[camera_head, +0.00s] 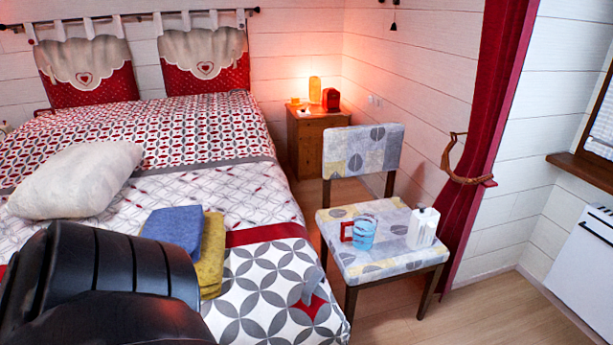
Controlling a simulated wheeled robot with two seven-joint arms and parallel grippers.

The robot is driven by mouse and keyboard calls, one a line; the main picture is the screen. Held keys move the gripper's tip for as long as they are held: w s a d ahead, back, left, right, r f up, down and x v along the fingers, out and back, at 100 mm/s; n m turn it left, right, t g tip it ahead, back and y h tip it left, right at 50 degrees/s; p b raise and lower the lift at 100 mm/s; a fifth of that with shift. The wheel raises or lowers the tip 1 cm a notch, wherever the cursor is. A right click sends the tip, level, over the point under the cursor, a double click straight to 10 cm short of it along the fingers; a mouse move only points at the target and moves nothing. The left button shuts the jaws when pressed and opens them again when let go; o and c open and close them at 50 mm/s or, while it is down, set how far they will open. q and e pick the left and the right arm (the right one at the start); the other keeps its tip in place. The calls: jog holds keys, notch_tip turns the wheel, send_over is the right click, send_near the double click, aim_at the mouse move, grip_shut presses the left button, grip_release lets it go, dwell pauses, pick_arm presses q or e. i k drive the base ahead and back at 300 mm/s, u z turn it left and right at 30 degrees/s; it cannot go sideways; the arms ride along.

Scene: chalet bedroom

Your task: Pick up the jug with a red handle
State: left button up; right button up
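A light-blue jug (364,234) with a red handle stands upright on the seat of the patterned chair (375,270). Its red handle (346,232) points to the left. A white bottle-like container (423,228) stands close to its right on the same seat. A black link of my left arm fills the lower left of the head view, over the bed. My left gripper does not show. My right arm and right gripper are not in view. Nothing hides the jug.
The bed (205,140) fills the left side, with blue (175,228) and yellow (211,255) folded towels and a cushion (77,179) on it. A nightstand (306,140) stands behind the chair. A red curtain (490,130) hangs right. Floor at lower right is clear.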

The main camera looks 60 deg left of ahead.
aim_at(364, 223)
jog(key=u, duration=1.75)
jog(key=i, duration=0.15)
jog(key=z, duration=0.35)
